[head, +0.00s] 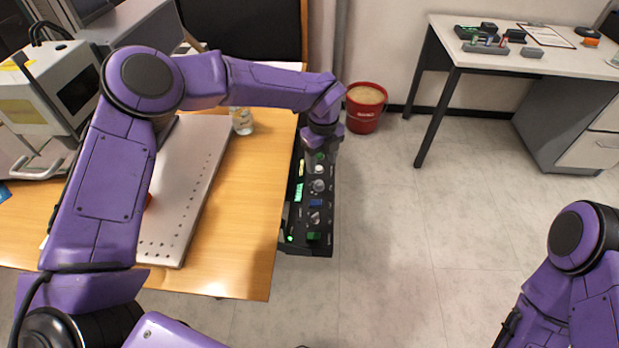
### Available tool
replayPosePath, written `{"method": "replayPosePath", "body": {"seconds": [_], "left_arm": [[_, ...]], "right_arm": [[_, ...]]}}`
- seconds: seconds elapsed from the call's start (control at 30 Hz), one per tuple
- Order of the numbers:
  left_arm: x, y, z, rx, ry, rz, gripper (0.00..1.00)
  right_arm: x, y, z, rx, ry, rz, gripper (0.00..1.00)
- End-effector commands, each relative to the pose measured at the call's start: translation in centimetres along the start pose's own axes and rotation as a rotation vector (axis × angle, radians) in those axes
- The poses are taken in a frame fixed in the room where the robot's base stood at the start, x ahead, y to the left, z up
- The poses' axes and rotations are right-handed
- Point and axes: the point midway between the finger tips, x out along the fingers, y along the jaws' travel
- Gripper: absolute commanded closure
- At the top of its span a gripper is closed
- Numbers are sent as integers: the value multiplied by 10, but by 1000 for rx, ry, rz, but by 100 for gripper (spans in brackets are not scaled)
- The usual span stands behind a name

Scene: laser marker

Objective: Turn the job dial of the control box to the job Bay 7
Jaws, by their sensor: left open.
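The control box (323,246) is a long black panel along the right edge of the wooden table. It carries small green lit displays (298,191) and a row of knobs, among them a light grey knob (318,186), a blue one (315,203) and a green one (313,236). Which knob is the job dial, and its labels, are too small to read. My left gripper (314,158) is open and points down over the far end of the box, close to the far knobs. Its wrist hides part of that end, and I cannot tell whether it touches a knob.
A perforated metal plate (180,200) lies on the wooden table (245,200), with a clear jar (242,121) behind it. A grey-white machine (45,90) stands at left. A red bucket (365,106) and a white desk (460,55) are beyond. The floor right of the box is clear.

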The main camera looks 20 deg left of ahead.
Motion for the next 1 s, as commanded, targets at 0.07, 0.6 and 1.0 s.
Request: {"method": "replayPosePath", "body": {"seconds": [0.07, 0.6, 1.0], "left_arm": [[19, 1, 0, -2, 2, 6, 41], [83, 3, 2, -7, 0, 1, 41], [82, 3, 2, -5, 0, 1, 97]], "right_arm": [[-3, 0, -1, 0, -1, 1, 100], [-8, 1, -3, 0, -1, 0, 100], [-7, 1, -3, 0, -1, 0, 100]]}}
